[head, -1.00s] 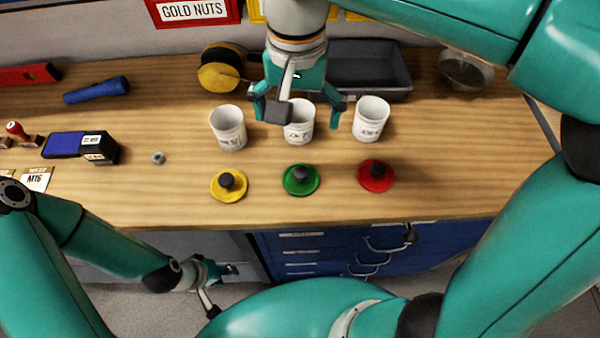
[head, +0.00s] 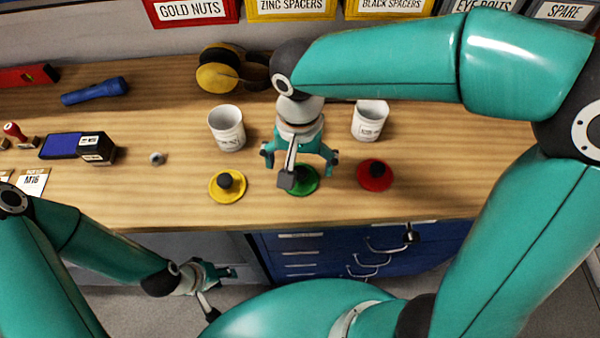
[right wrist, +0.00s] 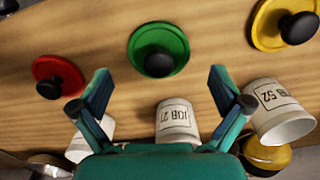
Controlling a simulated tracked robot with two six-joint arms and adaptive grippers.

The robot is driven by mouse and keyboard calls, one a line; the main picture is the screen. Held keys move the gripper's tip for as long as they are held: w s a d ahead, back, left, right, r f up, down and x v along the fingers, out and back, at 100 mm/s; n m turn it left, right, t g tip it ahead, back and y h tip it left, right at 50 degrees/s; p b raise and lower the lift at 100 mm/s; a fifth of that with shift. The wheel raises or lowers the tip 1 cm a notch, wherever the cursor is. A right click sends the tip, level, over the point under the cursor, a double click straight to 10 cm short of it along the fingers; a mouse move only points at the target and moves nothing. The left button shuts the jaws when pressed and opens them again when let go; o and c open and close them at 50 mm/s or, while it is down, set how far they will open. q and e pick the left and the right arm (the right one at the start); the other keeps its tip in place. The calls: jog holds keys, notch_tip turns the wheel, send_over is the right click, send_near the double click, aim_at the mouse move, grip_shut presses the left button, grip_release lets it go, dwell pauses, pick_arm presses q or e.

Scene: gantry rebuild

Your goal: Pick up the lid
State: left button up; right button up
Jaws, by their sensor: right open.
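Three lids with black knobs lie flat on the wooden bench: a yellow lid (head: 220,196), a green lid (head: 306,189) and a red lid (head: 383,182). My right gripper (head: 299,161) is open and empty, above the bench at the green lid and partly covering it. In the right wrist view, the green lid (right wrist: 141,44) lies just beyond and between the open fingers (right wrist: 159,78), apart from them. The red lid (right wrist: 40,70) is left there and the yellow lid (right wrist: 264,24) right. My left gripper (head: 220,288) hangs below the bench front, fingers apart and empty.
White cups stand behind the lids, at left (head: 227,128) and right (head: 370,121). The middle cup (right wrist: 174,118) is hidden by my arm in the head view. A blue flashlight (head: 95,91) and a dark-blue box (head: 62,145) lie at left.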

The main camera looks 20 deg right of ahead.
aim_at(300, 171)
jog(key=shift+f, duration=1.5)
jog(key=c, duration=0.9)
jog(key=shift+s, duration=0.1)
jog(key=shift+c, duration=0.4)
jog(key=shift+f, duration=0.1)
jog(key=shift+c, duration=0.5)
